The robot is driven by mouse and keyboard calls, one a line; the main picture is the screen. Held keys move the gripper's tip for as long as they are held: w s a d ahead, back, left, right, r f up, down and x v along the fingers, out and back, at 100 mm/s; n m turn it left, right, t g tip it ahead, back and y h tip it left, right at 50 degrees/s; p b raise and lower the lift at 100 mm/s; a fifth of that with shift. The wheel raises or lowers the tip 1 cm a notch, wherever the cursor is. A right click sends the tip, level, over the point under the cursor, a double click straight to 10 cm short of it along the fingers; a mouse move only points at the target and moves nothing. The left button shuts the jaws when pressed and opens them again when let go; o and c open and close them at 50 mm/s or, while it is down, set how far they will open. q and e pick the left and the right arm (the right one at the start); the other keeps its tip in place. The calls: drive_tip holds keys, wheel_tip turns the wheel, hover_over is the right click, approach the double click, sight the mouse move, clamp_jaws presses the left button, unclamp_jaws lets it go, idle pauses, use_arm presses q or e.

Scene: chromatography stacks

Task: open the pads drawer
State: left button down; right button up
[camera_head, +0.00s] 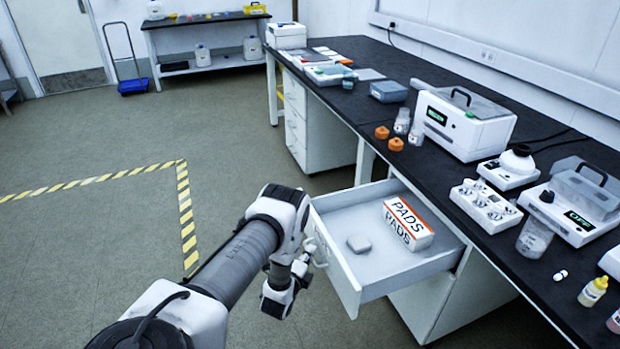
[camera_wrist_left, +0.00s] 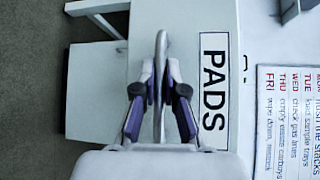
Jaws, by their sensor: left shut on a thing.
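The pads drawer (camera_head: 343,278) is pulled out from the cabinet under the black bench. Inside are a white and orange box marked PADS (camera_head: 408,226) and a small grey rounded item (camera_head: 359,244). In the left wrist view, the white drawer front carries a PADS label (camera_wrist_left: 214,88). My left gripper (camera_head: 306,262) is at the drawer front, and its fingers (camera_wrist_left: 160,92) are shut on the drawer's handle (camera_wrist_left: 162,48). My right gripper is not in view.
A second drawer cabinet (camera_head: 322,130) stands farther back. The floor left of the drawer is clear, with yellow-black tape (camera_head: 186,215) on it.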

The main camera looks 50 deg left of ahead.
use_arm(q)
drive_tip(key=c, duration=1.2)
unclamp_jaws()
drive_tip(key=shift+d+f, duration=0.15)
drive_tip(key=shift+s, duration=0.1)
drive_tip(key=v, duration=1.2)
